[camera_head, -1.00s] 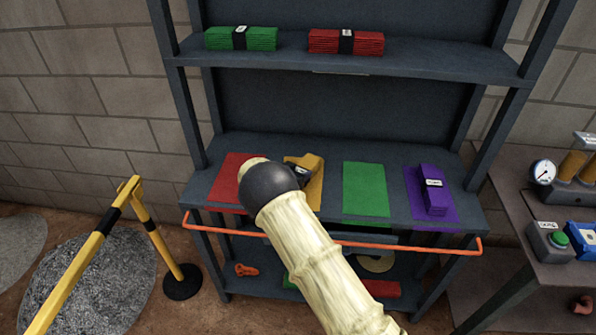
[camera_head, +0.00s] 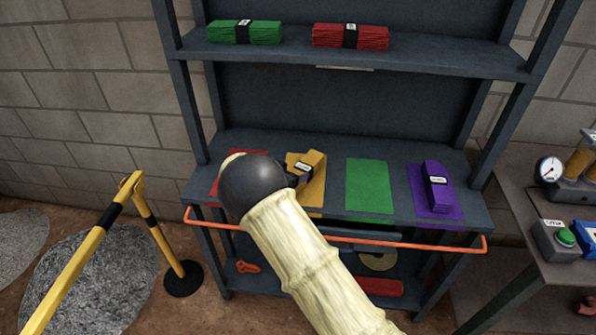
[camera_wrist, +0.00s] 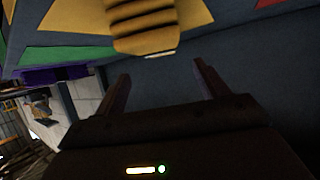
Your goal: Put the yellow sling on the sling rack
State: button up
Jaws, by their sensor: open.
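The yellow sling (camera_head: 305,168), a folded bundle with a black band, lies on the yellow patch (camera_head: 316,196) of the dark rack's (camera_head: 391,175) middle shelf. My arm and wrist cover part of the patch's left side in the head view. In the wrist view the yellow sling (camera_wrist: 143,22) is at the top, beyond the fingertips and clear of them. My gripper (camera_wrist: 160,82) is open with nothing between its fingers.
A purple sling (camera_head: 437,188) lies on its purple patch; the green patch (camera_head: 368,187) is bare. Green (camera_head: 245,32) and red (camera_head: 350,36) slings are on the upper shelf. An orange rail (camera_head: 400,245) crosses the front. A yellow-black barrier (camera_head: 92,235) stands left.

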jog(key=v, duration=0.5)
jog(key=shift+s+b, duration=0.15)
jog(key=shift+b, duration=0.2)
jog(key=shift+a, duration=0.1)
jog(key=s+d+r+n+g, duration=0.1)
jog(key=s+d+g, duration=0.3)
jog(key=d, duration=0.5)
jog(key=s+d+g, duration=0.3)
jog(key=s+d, duration=0.2)
jog(key=d, duration=0.4)
jog(key=s+d+r+n+y, duration=0.1)
jog(key=s+d+y, duration=0.1)
jog(key=s, duration=0.4)
jog(key=s+d+r+n+g+y, duration=0.1)
jog(key=s+d+r+n+y, duration=0.1)
jog(key=s+d, duration=0.2)
jog(key=s+d+r+n+y, duration=0.1)
jog(key=s+d+r, duration=0.1)
jog(key=s, duration=0.7)
jog(key=shift+d+g+y, duration=0.4)
